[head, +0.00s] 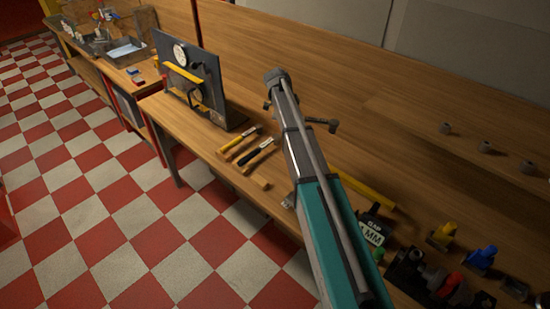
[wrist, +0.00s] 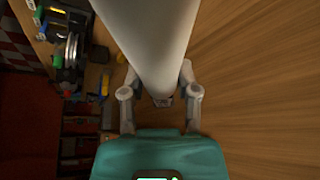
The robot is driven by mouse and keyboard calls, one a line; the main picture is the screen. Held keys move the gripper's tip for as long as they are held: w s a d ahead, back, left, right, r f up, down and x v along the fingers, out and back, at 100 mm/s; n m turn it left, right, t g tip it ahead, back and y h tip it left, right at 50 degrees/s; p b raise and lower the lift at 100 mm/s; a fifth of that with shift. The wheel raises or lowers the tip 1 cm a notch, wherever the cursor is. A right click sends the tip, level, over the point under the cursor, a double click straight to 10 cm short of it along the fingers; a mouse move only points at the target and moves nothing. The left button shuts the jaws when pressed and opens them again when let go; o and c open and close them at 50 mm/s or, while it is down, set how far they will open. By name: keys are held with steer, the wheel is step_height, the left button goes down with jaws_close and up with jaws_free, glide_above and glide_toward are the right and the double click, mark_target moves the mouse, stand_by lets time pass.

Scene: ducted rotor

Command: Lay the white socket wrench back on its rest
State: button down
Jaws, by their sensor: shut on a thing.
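In the wrist view, a long, smooth white shaft, which I take to be the white socket wrench (wrist: 150,35), runs from the top edge down between the fingers of my gripper (wrist: 159,72). My gripper is shut on it, with one grey finger on each side. The shaft hides part of the fingertips. In the head view my arm crosses the middle, and I cannot clearly make out the wrench there. I cannot tell for certain which thing is the wrench's rest.
The wooden bench (head: 400,145) has free room behind my arm. A dark panel with a dial (head: 188,80) stands at left, near handled tools (head: 250,148). A black gap gauge (head: 371,232), blue part (head: 482,258) and yellow part (head: 442,235) sit at right. Grey knobs (head: 486,147) stand farther back.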

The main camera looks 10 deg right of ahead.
steer(key=s+a+f+n+t+b, duration=0.1)
steer(key=a+f+n+t+b, duration=0.1)
steer(key=a+f+n+b, duration=0.3)
steer(key=s+a+f+n+t+b, duration=0.2)
steer(key=a+f+n+b, duration=0.3)
steer(key=f+b, duration=0.4)
steer(key=shift+s+f+n+t, duration=0.35)
steer(key=shift+n+t, duration=0.15)
steer(key=shift+n, duration=0.2)
steer(key=shift+w+d+f+b, duration=0.1)
steer(key=shift+f+b, duration=3.2)
steer(key=shift+c, duration=1.3)
jaws_free()
steer(key=shift+r, duration=0.1)
